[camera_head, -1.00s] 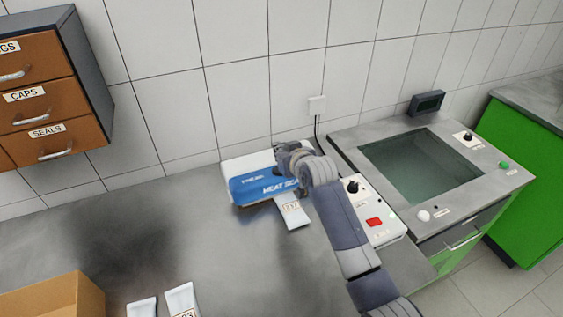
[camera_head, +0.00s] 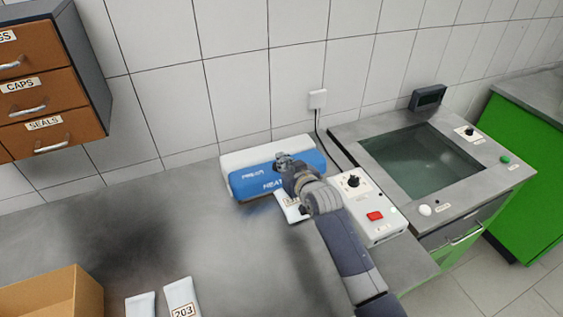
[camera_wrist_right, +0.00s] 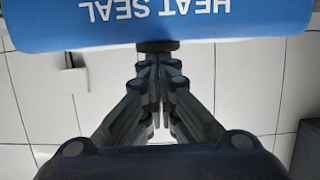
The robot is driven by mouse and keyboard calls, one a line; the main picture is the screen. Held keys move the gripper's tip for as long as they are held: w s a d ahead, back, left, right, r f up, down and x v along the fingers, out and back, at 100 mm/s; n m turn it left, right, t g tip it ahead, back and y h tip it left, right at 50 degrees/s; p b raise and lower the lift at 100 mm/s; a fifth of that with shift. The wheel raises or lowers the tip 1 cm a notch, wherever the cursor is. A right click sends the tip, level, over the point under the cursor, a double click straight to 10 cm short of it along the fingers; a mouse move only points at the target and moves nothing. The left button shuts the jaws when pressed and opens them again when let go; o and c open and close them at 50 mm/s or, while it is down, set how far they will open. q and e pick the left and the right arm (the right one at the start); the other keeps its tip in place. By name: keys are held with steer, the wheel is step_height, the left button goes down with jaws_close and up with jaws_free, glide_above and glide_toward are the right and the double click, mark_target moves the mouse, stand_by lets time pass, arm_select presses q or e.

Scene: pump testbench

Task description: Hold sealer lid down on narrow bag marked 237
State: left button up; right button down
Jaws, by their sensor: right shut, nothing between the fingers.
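The heat sealer stands on the steel bench against the wall, with a blue lid (camera_head: 258,181) and a white rear part (camera_head: 262,152). The narrow bag (camera_head: 288,211) pokes out from the sealer's front; my arm covers part of it and its label, so the number is not readable now. My right gripper (camera_head: 284,160) is shut and empty at the right half of the lid. In the right wrist view its fingertips (camera_wrist_right: 157,48) meet the edge of the lid (camera_wrist_right: 160,25); I cannot tell whether they press on it. My left gripper is out of view.
A white control box (camera_head: 372,205) with a knob and red button stands right of the sealer. A glass-topped unit (camera_head: 415,160) is beyond it. Two bags, one marked 203 (camera_head: 181,297), and a cardboard box (camera_head: 60,295) are at the front. The bench's middle is clear.

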steer(key=shift+s+d+f+p, duration=0.15)
steer(key=shift+s+f+p, duration=0.2)
steer(key=shift+f, duration=0.1)
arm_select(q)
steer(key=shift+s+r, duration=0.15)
arm_select(e)
steer(key=shift+s+f, duration=0.1)
steer(key=shift+f, duration=0.1)
stand_by(2.8)
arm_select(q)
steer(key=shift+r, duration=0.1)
arm_select(e)
steer(key=shift+r+p, duration=0.3)
steer(key=shift+r, duration=0.1)
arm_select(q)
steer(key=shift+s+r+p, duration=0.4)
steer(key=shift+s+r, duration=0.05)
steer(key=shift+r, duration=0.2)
arm_select(e)
steer(key=r+v, duration=0.2)
steer(key=v, duration=0.9)
steer(key=shift+w+r, duration=0.2)
steer(key=shift+w, duration=0.15)
